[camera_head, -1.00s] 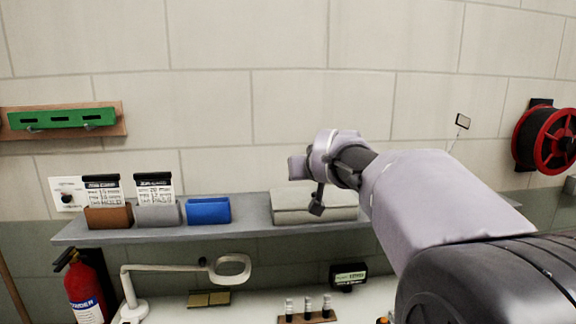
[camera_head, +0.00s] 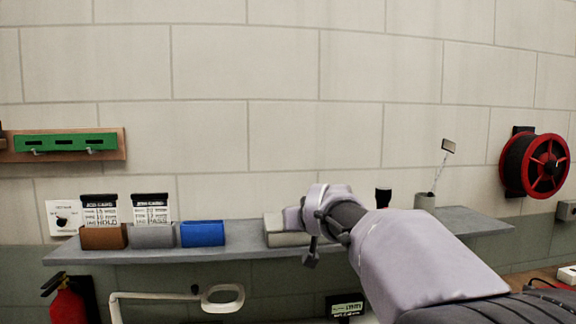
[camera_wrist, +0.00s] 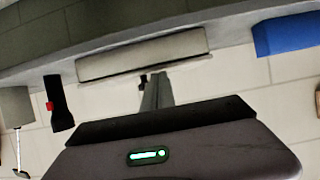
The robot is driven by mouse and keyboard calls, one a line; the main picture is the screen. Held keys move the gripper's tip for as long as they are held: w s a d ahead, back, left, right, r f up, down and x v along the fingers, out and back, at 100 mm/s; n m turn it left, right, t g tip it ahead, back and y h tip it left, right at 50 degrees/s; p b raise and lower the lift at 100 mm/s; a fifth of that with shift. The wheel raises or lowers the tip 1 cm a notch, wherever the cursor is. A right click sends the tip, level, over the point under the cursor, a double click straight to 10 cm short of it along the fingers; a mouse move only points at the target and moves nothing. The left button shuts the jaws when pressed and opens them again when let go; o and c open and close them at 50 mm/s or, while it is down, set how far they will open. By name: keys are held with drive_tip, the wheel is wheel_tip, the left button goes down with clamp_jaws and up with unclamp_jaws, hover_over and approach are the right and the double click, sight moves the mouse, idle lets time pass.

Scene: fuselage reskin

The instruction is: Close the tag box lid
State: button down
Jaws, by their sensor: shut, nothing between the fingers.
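The tag box appears to be the off-white box (camera_head: 284,238) on the grey wall shelf, partly hidden behind my arm in the head view. In the wrist view it is a long beige box (camera_wrist: 140,55) at the upper middle, seen upside down. A line between its upper and lower parts shows in the head view; I cannot tell how far its lid is open. My gripper (camera_head: 311,258) is shut and empty, in front of the box's right part in the head view. In the wrist view its fingertips (camera_wrist: 146,80) lie close to the box's edge; I cannot tell whether they touch.
The grey shelf (camera_head: 150,256) also holds a brown bin (camera_head: 103,237), a grey bin (camera_head: 152,237) and a blue bin (camera_head: 203,234) on the left. A black flashlight (camera_wrist: 61,113) and a grey cup (camera_head: 425,202) with a mirror stand to the right in the head view.

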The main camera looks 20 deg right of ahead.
idle(0.3)
wheel_tip(320, 180, up, 5)
drive_tip(key=p, duration=0.4)
drive_tip(key=s+a+f+g+y, duration=0.1)
drive_tip(key=s+a+f, duration=0.4)
drive_tip(key=s, duration=0.7)
drive_tip(key=s+a+f+m+g+y, duration=0.1)
drive_tip(key=s+a+f+g+y, duration=0.1)
drive_tip(key=s+a+f, duration=0.4)
drive_tip(key=s+a+f+m+g+y+b, duration=0.1)
drive_tip(key=s+a+f+g, duration=0.3)
drive_tip(key=s+f, duration=0.6)
drive_tip(key=s+a, duration=0.2)
drive_tip(key=s, duration=0.8)
drive_tip(key=shift+s+a+f, duration=0.2)
drive_tip(key=shift+f, duration=0.05)
